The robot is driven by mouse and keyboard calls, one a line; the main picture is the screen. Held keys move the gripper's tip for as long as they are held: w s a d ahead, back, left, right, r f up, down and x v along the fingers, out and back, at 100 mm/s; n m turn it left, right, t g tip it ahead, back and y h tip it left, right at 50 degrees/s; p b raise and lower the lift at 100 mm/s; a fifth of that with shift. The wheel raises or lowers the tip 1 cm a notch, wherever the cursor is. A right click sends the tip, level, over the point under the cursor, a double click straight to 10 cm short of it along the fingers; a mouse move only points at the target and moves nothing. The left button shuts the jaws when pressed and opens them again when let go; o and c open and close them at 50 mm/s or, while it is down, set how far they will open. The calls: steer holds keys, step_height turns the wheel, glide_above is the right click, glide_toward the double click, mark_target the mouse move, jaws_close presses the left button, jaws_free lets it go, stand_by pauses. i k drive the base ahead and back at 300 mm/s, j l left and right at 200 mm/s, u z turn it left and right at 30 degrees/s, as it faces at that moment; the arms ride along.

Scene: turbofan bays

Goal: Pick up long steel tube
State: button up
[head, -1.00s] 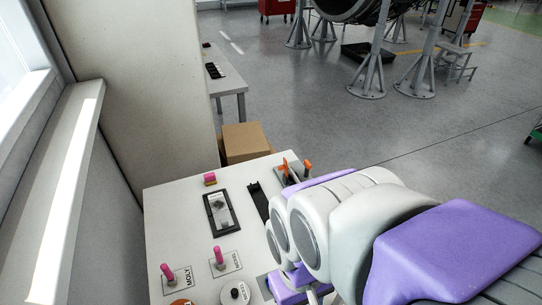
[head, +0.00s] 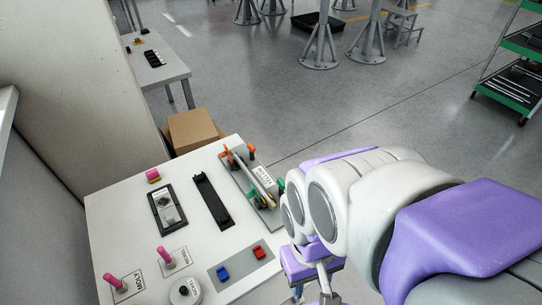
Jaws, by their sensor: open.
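A silver rod that looks like the long steel tube (head: 257,173) lies on a grey rack plate with orange and green holders, at the right edge of the white table (head: 128,212). Its near end is close to my arm in the picture, and I cannot tell whether that end is partly hidden. My gripper (head: 312,284) is at the bottom middle, beyond the table's right edge in the picture. Its purple body shows, while its fingers are small and partly cut off by the frame's bottom. It is open, with nothing seen in it, and apart from the tube.
The table holds a black tray (head: 211,201), a dark framed box (head: 168,208), pink-handled tools (head: 124,283), and blue and red pieces on a grey plate (head: 241,264). A cardboard box (head: 193,131) stands behind. A shelf cart (head: 512,75) is at right.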

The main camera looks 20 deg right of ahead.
mark_target(272, 204)
steer(key=k+l, duration=0.1)
steer(key=i+l+u, duration=0.15)
steer(key=l+u, duration=0.15)
steer(key=i+l+u, duration=0.1)
steer(key=l+u, duration=0.15)
steer(key=l, duration=0.3)
steer(key=i+l+u, duration=0.1)
steer(key=l+u, duration=0.2)
steer(key=l, duration=0.1)
